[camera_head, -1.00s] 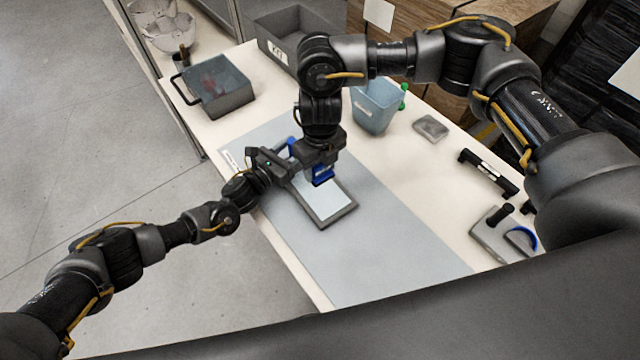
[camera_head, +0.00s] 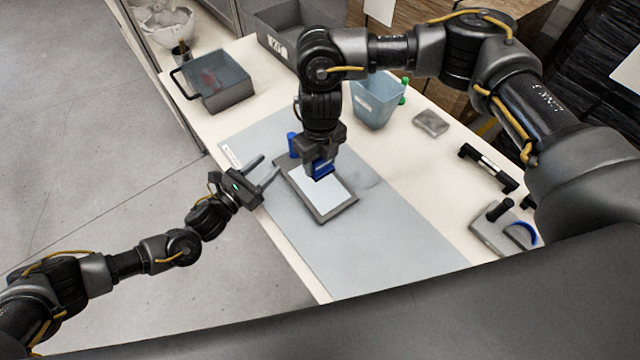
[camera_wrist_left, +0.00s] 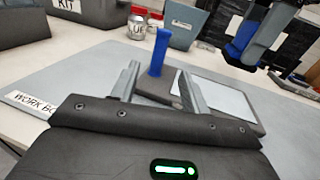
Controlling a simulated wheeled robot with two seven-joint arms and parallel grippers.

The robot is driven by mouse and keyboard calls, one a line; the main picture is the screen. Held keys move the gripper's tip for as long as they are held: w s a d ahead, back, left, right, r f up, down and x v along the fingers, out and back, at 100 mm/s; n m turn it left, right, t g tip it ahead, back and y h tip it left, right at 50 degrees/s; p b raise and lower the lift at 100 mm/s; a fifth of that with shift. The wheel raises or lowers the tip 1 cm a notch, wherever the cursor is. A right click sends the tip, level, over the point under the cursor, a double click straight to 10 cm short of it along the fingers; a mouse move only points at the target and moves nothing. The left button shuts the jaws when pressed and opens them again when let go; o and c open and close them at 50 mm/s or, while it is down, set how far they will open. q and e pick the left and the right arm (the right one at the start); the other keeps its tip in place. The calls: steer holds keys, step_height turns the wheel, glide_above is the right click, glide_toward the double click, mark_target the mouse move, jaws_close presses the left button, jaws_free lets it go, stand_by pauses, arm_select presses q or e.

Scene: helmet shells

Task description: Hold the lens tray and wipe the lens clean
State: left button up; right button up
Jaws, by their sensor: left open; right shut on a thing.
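The lens tray (camera_head: 316,216) is a dark grey frame around a pale lens (camera_head: 328,191), lying flat on the grey-blue mat. A blue upright handle (camera_head: 293,145) stands at its far-left end; it also shows in the left wrist view (camera_wrist_left: 160,52). My left gripper (camera_head: 269,167) is open and empty, left of the tray and apart from the handle. My right gripper (camera_head: 320,168) is shut on a blue thing (camera_head: 322,165), likely the wiper, over the far part of the lens. In the left wrist view the blue thing (camera_wrist_left: 240,48) appears raised above the tray.
A grey open box (camera_head: 222,88) stands at the far left, a KIT bin (camera_head: 275,42) behind. A light blue bin (camera_head: 377,100) stands beyond my right gripper. A small grey block (camera_head: 431,123), a black-handled bar (camera_head: 488,167) and a plate (camera_head: 492,232) lie right. The near mat is clear.

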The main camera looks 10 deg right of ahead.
arm_select(q)
steer(key=shift+s+a, duration=0.3)
steer(key=shift+a, duration=0.05)
steer(key=p+v, duration=0.2)
steer(key=v, duration=0.3)
steer(key=shift+s+a+r, duration=0.1)
steer(key=shift+s+a, duration=0.1)
steer(key=shift+a, duration=0.1)
arm_select(e)
step_height(320, 180, up, 2)
steer(key=shift+r, duration=0.25)
arm_select(q)
steer(key=shift+s+a+p, duration=0.3)
steer(key=shift+s+a, duration=0.1)
steer(key=shift+a, duration=0.1)
arm_select(e)
steer(key=shift+r, duration=0.1)
